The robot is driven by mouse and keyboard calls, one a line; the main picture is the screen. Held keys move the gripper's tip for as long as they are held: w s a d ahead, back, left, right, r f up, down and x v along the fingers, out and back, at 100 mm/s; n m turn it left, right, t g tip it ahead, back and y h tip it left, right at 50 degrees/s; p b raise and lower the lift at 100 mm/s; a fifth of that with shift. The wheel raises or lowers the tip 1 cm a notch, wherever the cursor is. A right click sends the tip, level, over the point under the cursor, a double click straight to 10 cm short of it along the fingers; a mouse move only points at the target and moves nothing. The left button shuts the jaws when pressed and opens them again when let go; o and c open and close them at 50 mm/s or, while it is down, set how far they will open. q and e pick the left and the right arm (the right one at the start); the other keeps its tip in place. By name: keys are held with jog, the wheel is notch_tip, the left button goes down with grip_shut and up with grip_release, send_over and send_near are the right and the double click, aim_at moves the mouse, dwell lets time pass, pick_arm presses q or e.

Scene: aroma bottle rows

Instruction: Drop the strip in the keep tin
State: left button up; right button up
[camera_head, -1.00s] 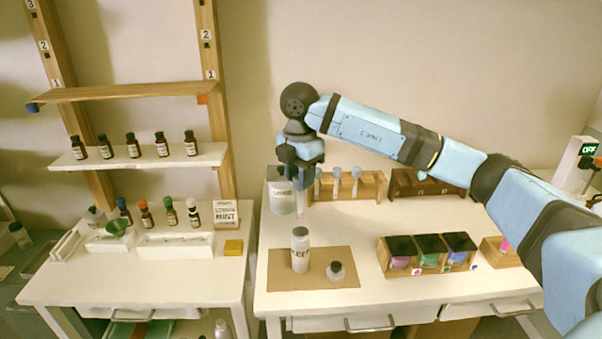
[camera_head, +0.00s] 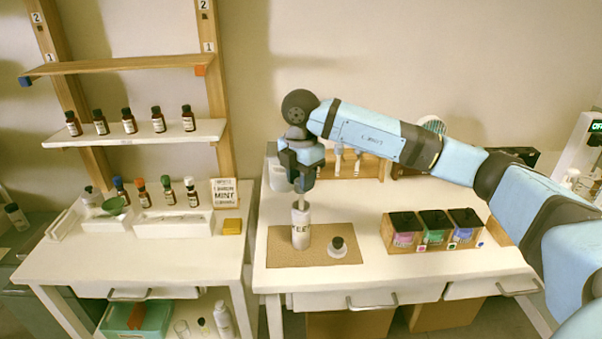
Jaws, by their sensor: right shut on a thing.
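The keep tin (camera_head: 301,234) is a white upright cylinder with dark lettering, standing on the brown mat (camera_head: 283,254) on the right table. My right gripper (camera_head: 301,188) points down right above it and is shut on the pale strip (camera_head: 301,200). The strip hangs upright between the fingers, its lower end at the tin's mouth. I cannot tell whether that end is inside the mouth or just above it. My left gripper is not in view.
A small dark-capped bottle (camera_head: 338,246) stands right of the tin. A wooden rack of colored jars (camera_head: 437,232) is farther right. Behind my gripper are a white canister (camera_head: 277,172) and a wooden rack (camera_head: 366,166). A shelf of brown bottles (camera_head: 129,121) is at left.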

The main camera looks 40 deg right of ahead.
jog(key=shift+f, duration=0.6)
jog(key=o, duration=0.8)
jog(key=shift+o, duration=0.2)
